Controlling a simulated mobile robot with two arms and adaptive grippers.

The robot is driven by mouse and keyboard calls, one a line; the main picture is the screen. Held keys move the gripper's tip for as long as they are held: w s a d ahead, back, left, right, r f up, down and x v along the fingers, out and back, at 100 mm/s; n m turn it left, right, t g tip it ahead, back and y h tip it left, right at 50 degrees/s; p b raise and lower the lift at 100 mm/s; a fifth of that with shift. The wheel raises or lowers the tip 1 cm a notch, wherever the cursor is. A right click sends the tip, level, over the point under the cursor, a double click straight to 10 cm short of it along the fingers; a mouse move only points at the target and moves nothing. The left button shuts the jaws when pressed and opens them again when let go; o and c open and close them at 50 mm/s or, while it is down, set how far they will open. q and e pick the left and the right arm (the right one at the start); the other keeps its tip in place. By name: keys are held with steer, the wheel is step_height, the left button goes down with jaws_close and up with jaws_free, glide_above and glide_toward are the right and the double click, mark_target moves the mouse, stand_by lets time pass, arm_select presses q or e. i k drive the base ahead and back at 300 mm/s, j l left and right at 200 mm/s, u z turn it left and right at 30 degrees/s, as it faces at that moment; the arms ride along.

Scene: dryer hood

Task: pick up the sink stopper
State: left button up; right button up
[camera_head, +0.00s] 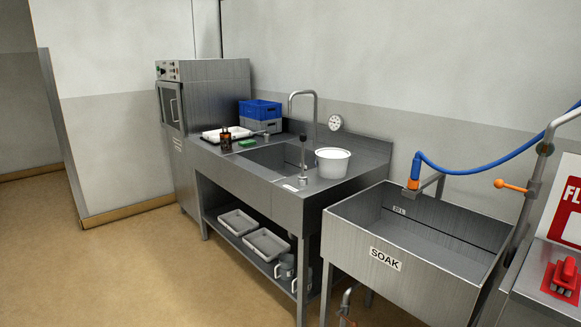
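An upright thin metal stem with a black knob on top (303,140) stands at the front right rim of the steel counter sink (262,157). It has a small round grey base, and it may be the sink stopper, but it is too small to be sure. Neither of my grippers shows in the head view.
A deep basin labelled SOAK (385,258) stands to the right, with a blue hose (470,168) above it. A tall faucet (315,115) rises behind the sink. Blue and grey crates (260,110), dark bottles (226,140) and a green sponge (247,143) stand left. The floor in front is clear.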

mark_target(303, 137)
steer(key=i+j+z, duration=0.3)
steer(key=z, duration=0.25)
steer(key=i+j+z, duration=0.1)
steer(key=z, duration=0.35)
steer(key=i+j+z, duration=0.1)
steer(key=j+z, duration=0.15)
steer(key=z, duration=0.15)
